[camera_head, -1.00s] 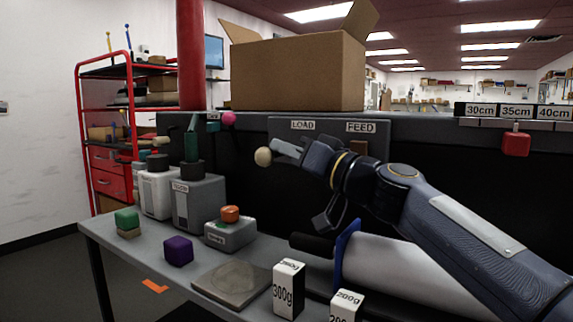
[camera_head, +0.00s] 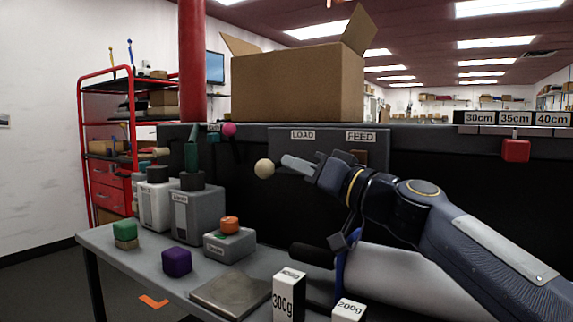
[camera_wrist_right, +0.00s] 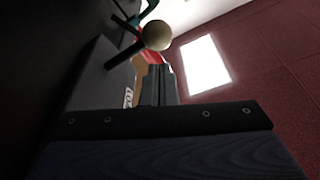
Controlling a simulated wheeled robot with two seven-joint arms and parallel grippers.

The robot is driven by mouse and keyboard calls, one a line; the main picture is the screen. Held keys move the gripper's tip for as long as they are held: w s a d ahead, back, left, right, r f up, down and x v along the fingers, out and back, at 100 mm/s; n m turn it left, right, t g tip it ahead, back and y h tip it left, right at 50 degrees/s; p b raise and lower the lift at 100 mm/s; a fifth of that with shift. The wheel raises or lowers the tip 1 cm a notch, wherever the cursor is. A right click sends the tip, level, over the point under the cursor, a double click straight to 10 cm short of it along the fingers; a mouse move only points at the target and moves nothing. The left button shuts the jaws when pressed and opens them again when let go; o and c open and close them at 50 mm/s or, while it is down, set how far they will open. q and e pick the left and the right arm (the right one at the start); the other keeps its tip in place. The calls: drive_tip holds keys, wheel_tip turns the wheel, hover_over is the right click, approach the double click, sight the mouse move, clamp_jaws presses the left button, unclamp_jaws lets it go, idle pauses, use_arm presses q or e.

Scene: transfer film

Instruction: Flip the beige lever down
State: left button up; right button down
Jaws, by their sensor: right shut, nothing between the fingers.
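The beige lever's round knob (camera_head: 264,169) is in front of the machine's dark face, left of and below the LOAD label. It also shows in the right wrist view (camera_wrist_right: 157,36), at the end of a dark rod. My right gripper (camera_head: 287,161) is shut and empty. Its fingertips are just right of the knob in the head view; whether they touch it I cannot tell. In the right wrist view the closed fingers (camera_wrist_right: 158,85) point towards the knob, with a small gap in the picture. My left gripper is not in view.
A pink knob (camera_head: 229,129) is up and left of the beige one. A cardboard box (camera_head: 298,88) sits on the machine. The bench below carries grey containers (camera_head: 198,213), a purple cube (camera_head: 177,262), a metal plate (camera_head: 230,294) and a 300g block (camera_head: 289,295). A white roll (camera_head: 400,283) lies under my arm.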

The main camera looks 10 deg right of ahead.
drive_tip(key=v, duration=0.5)
idle(0.3)
